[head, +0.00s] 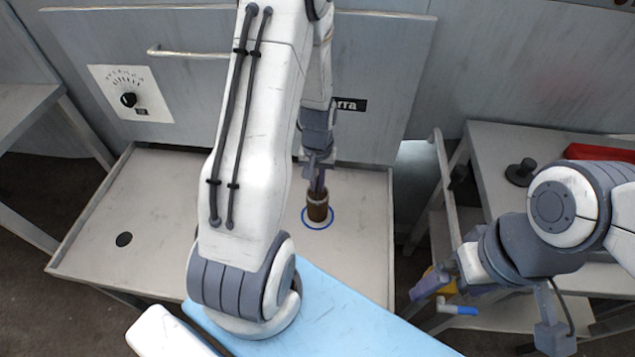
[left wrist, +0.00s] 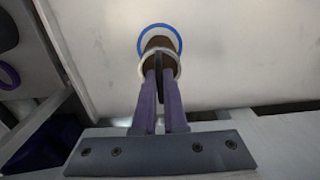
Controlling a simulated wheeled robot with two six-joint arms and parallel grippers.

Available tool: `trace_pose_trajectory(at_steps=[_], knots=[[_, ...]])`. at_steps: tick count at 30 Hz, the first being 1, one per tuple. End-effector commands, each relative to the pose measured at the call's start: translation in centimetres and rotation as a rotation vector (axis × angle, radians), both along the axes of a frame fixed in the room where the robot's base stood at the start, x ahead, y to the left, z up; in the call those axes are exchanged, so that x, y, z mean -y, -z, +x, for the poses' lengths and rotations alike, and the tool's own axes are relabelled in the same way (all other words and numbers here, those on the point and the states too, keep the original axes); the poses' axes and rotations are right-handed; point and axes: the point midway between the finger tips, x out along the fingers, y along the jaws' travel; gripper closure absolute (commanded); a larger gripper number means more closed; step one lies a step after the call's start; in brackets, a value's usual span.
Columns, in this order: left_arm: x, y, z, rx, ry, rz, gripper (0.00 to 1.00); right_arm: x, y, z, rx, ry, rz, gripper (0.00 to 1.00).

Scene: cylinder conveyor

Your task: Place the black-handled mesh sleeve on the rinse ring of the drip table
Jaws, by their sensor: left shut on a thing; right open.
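A brown mesh sleeve (head: 317,209) with a pale rim is upright over the blue-edged rinse ring (head: 305,224) on the pale drip table (head: 365,255). My left gripper (head: 318,187) comes down from above and is shut on the sleeve's handle. In the left wrist view the black handle (left wrist: 158,78) stands between the purple fingers (left wrist: 160,92), with the sleeve (left wrist: 158,43) beyond it, overlapping the blue ring (left wrist: 179,40). I cannot tell whether the sleeve's base touches the table. My right gripper (head: 430,285) is open, low at the right.
A dark round hole (head: 124,239) is in the table's left part. A grey panel with a dial (head: 128,100) stands behind. At right, a side table holds a black knobbed disc (head: 520,172) and a red tray (head: 598,152). The drip table around the ring is clear.

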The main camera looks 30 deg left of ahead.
Motion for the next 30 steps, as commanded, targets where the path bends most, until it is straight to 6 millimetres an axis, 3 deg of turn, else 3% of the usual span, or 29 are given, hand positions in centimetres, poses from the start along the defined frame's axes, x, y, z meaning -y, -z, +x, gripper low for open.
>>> trace_pose_trajectory(at_steps=[3,4,6,15,19,30], knots=[[0.0,0.4,0.0,0.001,0.0,0.0,1.0,0.0,0.2,0.0,0.0,0.0,0.0,0.0],[0.0,0.3,0.0,0.0,0.0,0.0,0.83,0.0,0.2,0.0,0.0,0.0,0.0,0.0],[0.0,0.3,0.0,0.0,0.0,0.0,0.61,0.0,0.2,0.0,0.0,0.0,0.0,0.0],[0.0,0.2,0.0,0.0,0.0,0.0,0.61,0.0,0.1,0.0,0.0,0.0,0.0,0.0],[0.0,-0.8,0.0,0.001,0.0,0.0,0.61,0.0,-0.2,0.0,0.0,0.0,0.0,0.0],[0.0,-8.4,0.1,0.006,0.0,0.002,0.61,0.0,-1.9,0.0,0.0,0.0,0.0,0.0]])
